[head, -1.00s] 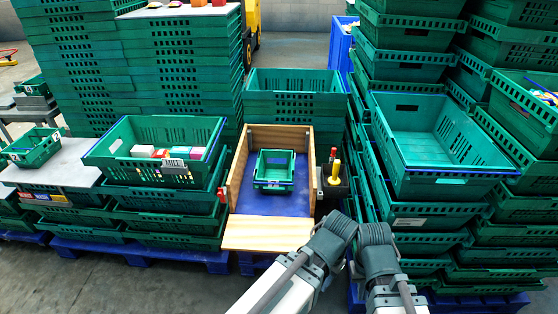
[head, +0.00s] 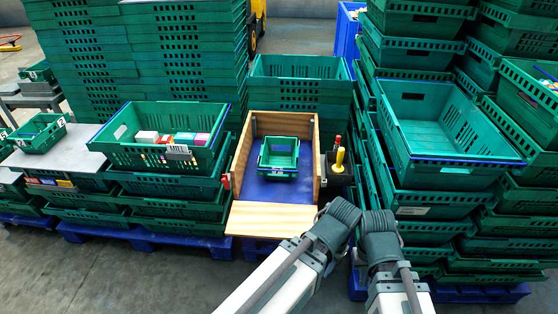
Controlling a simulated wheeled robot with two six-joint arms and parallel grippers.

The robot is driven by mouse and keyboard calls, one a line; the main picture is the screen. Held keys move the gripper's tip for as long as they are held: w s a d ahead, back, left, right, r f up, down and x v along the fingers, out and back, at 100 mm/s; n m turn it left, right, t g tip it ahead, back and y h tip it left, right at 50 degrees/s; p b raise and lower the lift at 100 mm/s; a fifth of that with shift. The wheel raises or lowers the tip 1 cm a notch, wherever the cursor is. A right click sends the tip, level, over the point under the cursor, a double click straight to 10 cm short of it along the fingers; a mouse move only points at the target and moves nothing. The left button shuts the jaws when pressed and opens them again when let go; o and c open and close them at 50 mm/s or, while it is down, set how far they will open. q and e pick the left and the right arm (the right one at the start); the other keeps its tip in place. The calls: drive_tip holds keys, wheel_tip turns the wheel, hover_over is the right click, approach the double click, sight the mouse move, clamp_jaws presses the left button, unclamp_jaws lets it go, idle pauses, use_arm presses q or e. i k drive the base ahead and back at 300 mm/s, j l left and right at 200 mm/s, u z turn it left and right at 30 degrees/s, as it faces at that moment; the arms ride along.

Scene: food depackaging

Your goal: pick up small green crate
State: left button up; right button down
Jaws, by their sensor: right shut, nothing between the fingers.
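The small green crate (head: 278,172) sits upright on the blue floor (head: 268,191) of an open-fronted wooden box (head: 241,160). It looks empty. My right gripper (head: 379,226) is at the lower middle right, in front of and to the right of the wooden box, apart from the crate. It is shut and empty. My left arm comes up from the lower left, its dark end close beside the right one. Its fingers cannot be made out.
A large green crate (head: 140,154) with small packages stands left of the box. Tall stacks with an empty green crate (head: 452,158) on top rise at the right. A dark holder (head: 338,177) with a yellow-handled tool hangs on the box's right side. The wooden front flap (head: 270,219) lies lowered.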

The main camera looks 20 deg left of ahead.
sight(270, 159)
drive_tip(key=j+z, duration=0.1)
drive_tip(key=z, duration=0.55)
drive_tip(key=j+z, duration=0.5)
drive_tip(key=k+j+z, duration=0.2)
drive_tip(key=j+z, duration=0.3)
drive_tip(key=k+j, duration=0.2)
drive_tip(key=j, duration=0.2)
drive_tip(key=k+j+z, duration=0.15)
drive_tip(key=j, duration=0.25)
drive_tip(key=k+j, duration=0.2)
drive_tip(key=j, duration=0.2)
drive_tip(key=k+j+z, duration=0.1)
drive_tip(key=j, duration=1.1)
